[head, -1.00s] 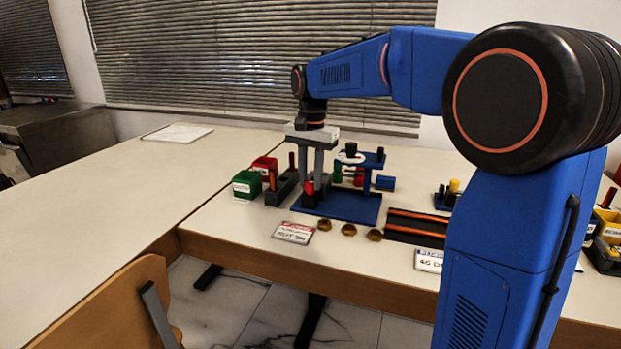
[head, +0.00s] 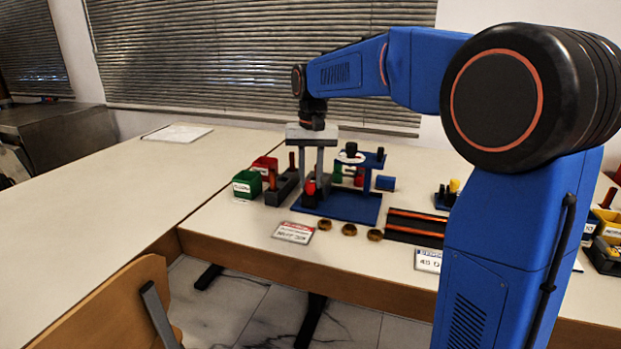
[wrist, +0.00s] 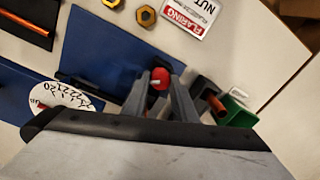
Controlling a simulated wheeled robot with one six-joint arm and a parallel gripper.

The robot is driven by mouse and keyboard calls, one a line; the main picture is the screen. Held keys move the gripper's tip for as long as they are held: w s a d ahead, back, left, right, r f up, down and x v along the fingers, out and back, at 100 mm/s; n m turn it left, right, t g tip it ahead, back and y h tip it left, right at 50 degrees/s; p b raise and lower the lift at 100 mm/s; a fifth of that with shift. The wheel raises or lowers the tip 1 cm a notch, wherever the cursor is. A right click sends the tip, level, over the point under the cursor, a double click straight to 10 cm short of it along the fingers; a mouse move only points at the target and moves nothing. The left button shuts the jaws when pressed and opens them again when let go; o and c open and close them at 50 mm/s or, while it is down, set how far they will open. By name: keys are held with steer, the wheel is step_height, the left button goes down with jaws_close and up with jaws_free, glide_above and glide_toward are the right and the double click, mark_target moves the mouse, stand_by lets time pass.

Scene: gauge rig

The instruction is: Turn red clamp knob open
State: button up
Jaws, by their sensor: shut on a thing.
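The red clamp knob (head: 309,188) is at the front left of the blue gauge rig base (head: 345,209). In the wrist view the knob (wrist: 159,78) shows as a round red end between the two grey fingertips. My gripper (head: 312,178) points straight down over it. Its fingers are shut on the knob, with the red end showing between them. The fingers hide part of the knob and the clamp under it, so I cannot see how far it is turned.
A round white dial (head: 348,158) stands right of my gripper. Green (head: 247,185) and red (head: 266,165) bins and a dark block with an orange peg (head: 291,163) are on the left. Several brass nuts (head: 349,230) and a red-white label (head: 293,233) lie in front.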

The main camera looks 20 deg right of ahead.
steer(key=n, duration=0.6)
steer(key=shift+n, duration=0.3)
steer(key=n, duration=0.5)
steer(key=shift+a, duration=0.1)
steer(key=shift+n, duration=0.4)
